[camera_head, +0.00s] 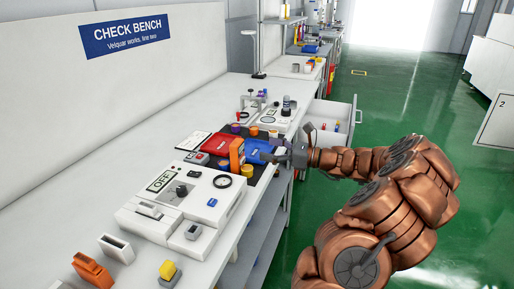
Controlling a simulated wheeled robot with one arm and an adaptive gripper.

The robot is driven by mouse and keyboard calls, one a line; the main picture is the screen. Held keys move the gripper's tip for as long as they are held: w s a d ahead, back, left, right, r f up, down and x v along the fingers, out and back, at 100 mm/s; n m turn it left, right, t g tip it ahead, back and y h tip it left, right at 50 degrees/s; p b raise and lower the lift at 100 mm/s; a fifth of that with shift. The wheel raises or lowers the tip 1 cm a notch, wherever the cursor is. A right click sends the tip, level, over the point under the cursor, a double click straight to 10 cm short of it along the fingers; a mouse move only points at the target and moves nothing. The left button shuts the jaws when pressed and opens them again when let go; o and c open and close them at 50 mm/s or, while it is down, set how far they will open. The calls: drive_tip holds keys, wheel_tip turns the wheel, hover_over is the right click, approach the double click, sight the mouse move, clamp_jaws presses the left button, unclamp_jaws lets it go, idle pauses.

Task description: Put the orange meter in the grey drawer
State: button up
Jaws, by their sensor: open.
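An orange upright block (237,152), likely the orange meter, stands on the bench beside a blue flat item (257,146). A second orange object (92,269) with a slotted shape is at the bench's near left; I cannot tell for sure which one is the meter. My gripper (270,154) is open over the bench's right edge, at the blue item and just right of the upright orange block. Its fingers are small and hard to make out. A light grey drawer (349,118) is pulled out from the bench beyond my arm, with a few small coloured items inside.
A white device marked OFF (186,190) sits on the bench (130,190) in front of the orange block. A red flat item (220,143), a yellow cylinder (247,171) and several small parts crowd nearby. The green floor (400,90) to the right is clear.

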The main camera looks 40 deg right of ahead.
drive_tip(key=shift+s+d, duration=0.3)
drive_tip(key=shift+s, duration=0.1)
drive_tip(key=shift+a, duration=0.1)
